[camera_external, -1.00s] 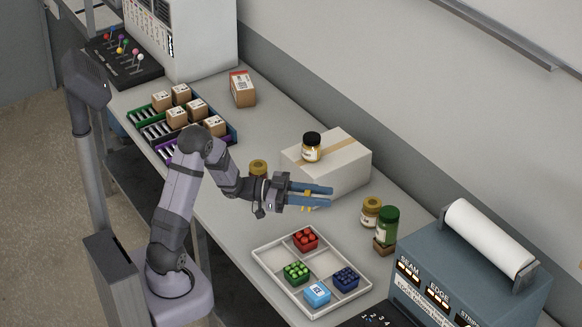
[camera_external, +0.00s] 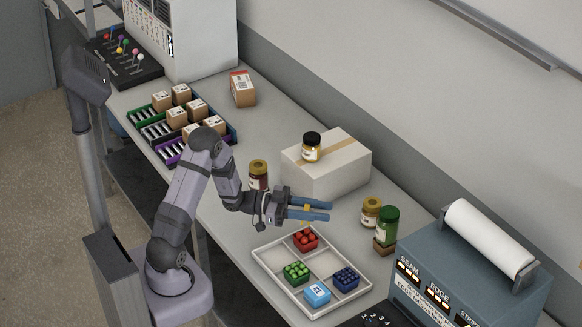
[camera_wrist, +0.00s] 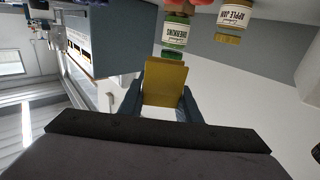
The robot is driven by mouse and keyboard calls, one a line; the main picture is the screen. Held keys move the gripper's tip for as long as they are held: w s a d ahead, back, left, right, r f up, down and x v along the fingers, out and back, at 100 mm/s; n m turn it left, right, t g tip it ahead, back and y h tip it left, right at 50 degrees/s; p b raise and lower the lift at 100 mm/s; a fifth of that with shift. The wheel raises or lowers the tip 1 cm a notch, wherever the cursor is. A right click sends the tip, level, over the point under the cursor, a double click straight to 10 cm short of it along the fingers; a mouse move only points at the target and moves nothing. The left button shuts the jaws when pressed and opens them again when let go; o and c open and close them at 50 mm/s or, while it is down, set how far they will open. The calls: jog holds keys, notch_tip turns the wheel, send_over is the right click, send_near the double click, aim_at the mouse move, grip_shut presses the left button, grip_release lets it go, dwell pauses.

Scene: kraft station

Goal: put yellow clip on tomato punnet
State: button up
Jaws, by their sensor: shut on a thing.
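My gripper (camera_external: 328,210) is shut on the yellow clip (camera_external: 307,208) and holds it in the air above the far side of the tray. The clip (camera_wrist: 164,82) also shows between my fingers in the wrist view. The tomato punnet (camera_external: 305,239), a small box of red balls, sits in the upper compartment of the white tray (camera_external: 262,268). The punnet is below my gripper, apart from the clip. The tray also holds a green punnet (camera_external: 296,273), a dark blue punnet (camera_external: 345,279) and a light blue box (camera_external: 317,294).
A white carton (camera_external: 335,178) with a black-lidded jar (camera_external: 312,148) on it stands behind my gripper. A gold-lidded jar (camera_external: 371,212) and a green jar (camera_external: 388,224) stand to the right. A dark-red jar (camera_external: 258,174) is at left. A blue-grey machine (camera_external: 455,290) is at lower right.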

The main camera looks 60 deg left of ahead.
jog(key=shift+f+p, duration=0.35)
jog(key=shift+f, duration=1.7)
jog(key=shift+f, duration=0.1)
jog(key=shift+f+b, duration=0.5)
jog(key=o, duration=1.1)
jog(key=shift+r, duration=0.1)
